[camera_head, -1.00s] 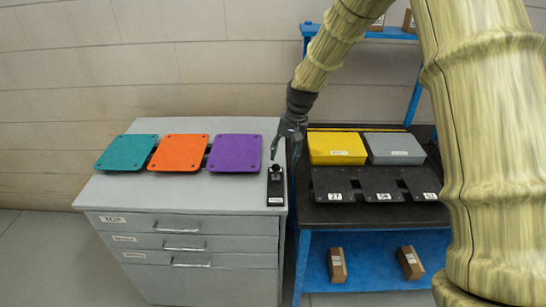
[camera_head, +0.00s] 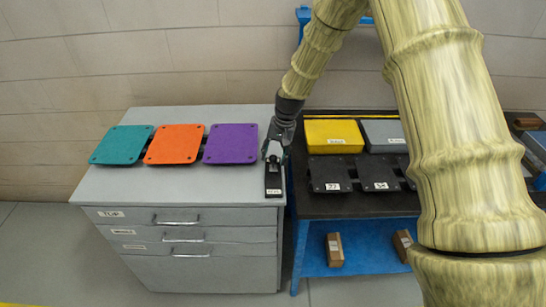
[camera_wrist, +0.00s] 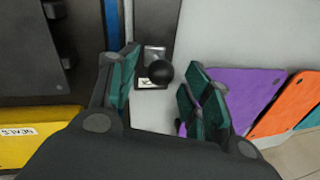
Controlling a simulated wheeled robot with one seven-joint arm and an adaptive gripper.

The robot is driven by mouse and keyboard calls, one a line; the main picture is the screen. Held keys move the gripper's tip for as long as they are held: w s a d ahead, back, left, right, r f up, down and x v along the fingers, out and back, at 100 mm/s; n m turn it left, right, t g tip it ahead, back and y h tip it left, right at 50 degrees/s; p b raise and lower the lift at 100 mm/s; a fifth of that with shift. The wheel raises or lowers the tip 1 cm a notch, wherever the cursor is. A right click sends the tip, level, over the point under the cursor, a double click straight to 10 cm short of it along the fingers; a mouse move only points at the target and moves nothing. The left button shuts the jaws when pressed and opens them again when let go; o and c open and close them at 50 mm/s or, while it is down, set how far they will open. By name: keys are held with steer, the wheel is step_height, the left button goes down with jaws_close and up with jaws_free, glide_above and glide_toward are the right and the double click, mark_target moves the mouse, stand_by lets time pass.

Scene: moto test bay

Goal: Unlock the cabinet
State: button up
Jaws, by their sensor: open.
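The grey cabinet (camera_head: 215,272) stands left of centre in the head view, its three visible drawers closed. A small black lock-like device (camera_head: 273,186) with a white label lies on its top near the right edge. In the wrist view the device (camera_wrist: 152,52) shows a round black knob (camera_wrist: 159,73). My gripper (camera_head: 276,154) is open just above the device's rear end. In the wrist view its teal-padded fingers (camera_wrist: 160,80) stand on either side of the knob. I cannot tell whether they touch it.
Teal (camera_head: 121,145), orange (camera_head: 174,144) and purple (camera_head: 231,144) panels lie on the cabinet top, left of the device. On the right, a dark-topped blue workbench (camera_head: 300,243) holds a yellow bin (camera_head: 333,131), a grey bin (camera_head: 383,131) and black numbered panels (camera_head: 330,172).

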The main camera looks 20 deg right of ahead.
steer(key=shift+w+a+f+p, duration=0.1)
steer(key=shift+a+f+p, duration=0.1)
steer(key=shift+f, duration=0.5)
steer(key=shift+a+f+p, duration=0.1)
steer(key=shift+f+p, duration=0.05)
steer(key=shift+f, duration=0.55)
jaws_close()
